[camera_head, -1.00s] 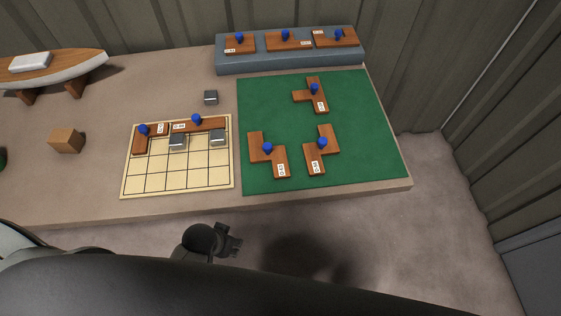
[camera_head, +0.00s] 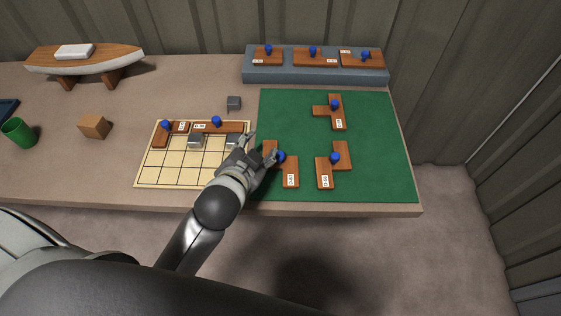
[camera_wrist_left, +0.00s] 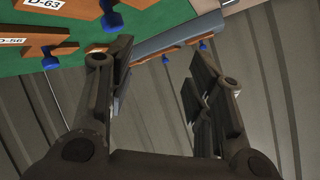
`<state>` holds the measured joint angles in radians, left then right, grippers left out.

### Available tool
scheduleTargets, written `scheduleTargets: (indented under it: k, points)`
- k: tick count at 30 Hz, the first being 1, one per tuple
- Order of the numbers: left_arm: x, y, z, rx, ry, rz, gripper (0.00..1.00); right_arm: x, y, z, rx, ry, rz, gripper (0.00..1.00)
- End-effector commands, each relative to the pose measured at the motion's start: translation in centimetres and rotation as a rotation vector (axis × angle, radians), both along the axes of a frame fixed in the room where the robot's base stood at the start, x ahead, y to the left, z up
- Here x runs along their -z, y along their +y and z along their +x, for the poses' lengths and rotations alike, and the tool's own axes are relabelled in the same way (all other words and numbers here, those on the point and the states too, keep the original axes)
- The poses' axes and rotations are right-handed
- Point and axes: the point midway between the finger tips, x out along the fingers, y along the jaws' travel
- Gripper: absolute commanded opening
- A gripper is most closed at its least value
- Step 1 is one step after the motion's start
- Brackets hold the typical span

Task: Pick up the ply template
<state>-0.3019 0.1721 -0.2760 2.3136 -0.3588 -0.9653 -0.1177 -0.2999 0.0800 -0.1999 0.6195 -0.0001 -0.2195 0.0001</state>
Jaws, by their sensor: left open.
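Several brown ply templates with blue knobs and white labels are in the head view. On the green mat (camera_head: 380,182) lie a zigzag template (camera_head: 290,171) at the lower left, another zigzag template (camera_head: 325,174) to its right, and a T-shaped template (camera_head: 338,118) above. My left gripper (camera_head: 262,146) is open, over the mat's left edge beside the left zigzag template and its knob, partly covering that template. In the left wrist view the left gripper's fingers (camera_wrist_left: 155,75) are apart with nothing between them. My right gripper is not in view.
A gridded board (camera_head: 150,178) left of the mat holds templates and grey blocks. A blue-grey rack (camera_head: 318,77) at the back holds more templates. A wooden cube (camera_head: 94,126), a green cup (camera_head: 19,132) and a boat model (camera_head: 85,60) stand left.

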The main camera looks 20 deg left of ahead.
Motion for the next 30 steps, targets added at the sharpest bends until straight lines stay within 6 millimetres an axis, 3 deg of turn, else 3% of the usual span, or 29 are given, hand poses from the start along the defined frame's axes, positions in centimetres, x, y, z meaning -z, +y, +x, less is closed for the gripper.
scheduleTargets:
  k: [1, 3, 7, 12, 15, 18, 22, 25, 28, 29, 30]
  points:
    - [-2.9, -1.0, 2.3, 0.050, -0.125, 0.062, 0.48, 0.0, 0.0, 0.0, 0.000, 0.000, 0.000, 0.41]
    - [-7.1, -2.9, 4.8, 0.129, -0.310, 0.161, 0.48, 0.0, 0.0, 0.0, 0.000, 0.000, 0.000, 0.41]
    - [-14.9, -7.8, 7.1, 0.289, -0.647, 0.364, 0.48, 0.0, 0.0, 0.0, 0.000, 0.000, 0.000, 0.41]
    - [-22.4, -15.9, 5.8, 0.530, -1.070, 0.660, 0.48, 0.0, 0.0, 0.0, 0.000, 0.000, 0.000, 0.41]
    - [-24.4, -20.8, 3.6, 0.690, -1.301, 0.850, 0.48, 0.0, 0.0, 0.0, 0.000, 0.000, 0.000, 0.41]
    - [-24.3, -25.3, 0.8, 0.869, -1.516, 1.046, 0.48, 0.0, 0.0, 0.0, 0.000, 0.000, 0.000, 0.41]
    - [-21.1, -29.5, -2.5, 1.138, -1.755, 1.310, 0.48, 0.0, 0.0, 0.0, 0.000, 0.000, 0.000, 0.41]
    - [-17.0, -30.9, -4.0, 1.381, -1.895, 1.516, 0.48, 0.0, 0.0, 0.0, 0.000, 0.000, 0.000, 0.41]
    - [-12.1, -30.3, -4.3, 1.665, -1.984, 1.717, 0.48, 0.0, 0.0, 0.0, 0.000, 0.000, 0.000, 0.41]
    - [-10.7, -29.7, -4.1, -1.696, 1.925, -1.712, 0.48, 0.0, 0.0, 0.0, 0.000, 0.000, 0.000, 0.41]
    - [-8.8, -28.7, -3.7, -1.690, 1.790, -1.654, 0.48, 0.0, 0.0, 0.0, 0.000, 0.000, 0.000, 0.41]
